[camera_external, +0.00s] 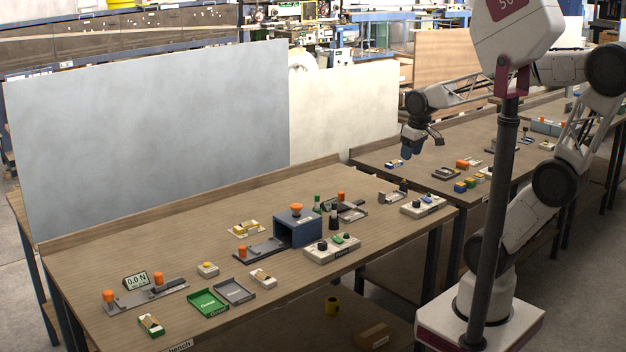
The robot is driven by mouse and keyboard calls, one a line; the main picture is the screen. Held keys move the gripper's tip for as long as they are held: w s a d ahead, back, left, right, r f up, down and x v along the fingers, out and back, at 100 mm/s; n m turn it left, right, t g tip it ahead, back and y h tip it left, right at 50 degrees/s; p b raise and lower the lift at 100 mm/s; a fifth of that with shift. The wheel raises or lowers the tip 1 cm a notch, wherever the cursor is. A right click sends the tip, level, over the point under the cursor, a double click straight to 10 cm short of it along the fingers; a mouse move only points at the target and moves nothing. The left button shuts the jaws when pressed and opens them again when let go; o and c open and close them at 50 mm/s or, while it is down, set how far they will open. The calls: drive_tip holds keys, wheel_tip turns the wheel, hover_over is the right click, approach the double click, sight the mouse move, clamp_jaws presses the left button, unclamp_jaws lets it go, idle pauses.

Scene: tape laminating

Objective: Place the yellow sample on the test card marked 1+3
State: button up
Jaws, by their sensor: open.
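My gripper (423,147) is open and empty, raised above the back-left part of the far table. Several small coloured blocks sit on that table to the right of and below my gripper, among them a yellowish block (479,177). A yellow-topped piece (246,229) lies near the middle of the front bench. I cannot tell which yellow piece is the sample. Small card-like pieces lie on both tables, but their markings are too small to read, so I cannot pick out the card marked 1+3.
The front bench (90,260) holds a blue box-shaped device (297,228), a green tray (208,303), a grey tray (235,291), a 0.0 N display (136,281) and fixtures with orange knobs. A large grey panel (150,140) stands behind it. A gap separates the tables.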

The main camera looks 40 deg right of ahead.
drive_tip(key=s+d+f+m, duration=0.1)
drive_tip(key=s+d, duration=0.1)
drive_tip(key=s, duration=0.3)
drive_tip(key=shift+s+f+m, duration=0.25)
drive_tip(key=shift+f+m, duration=0.1)
drive_tip(key=shift+m, duration=0.05)
idle(0.9)
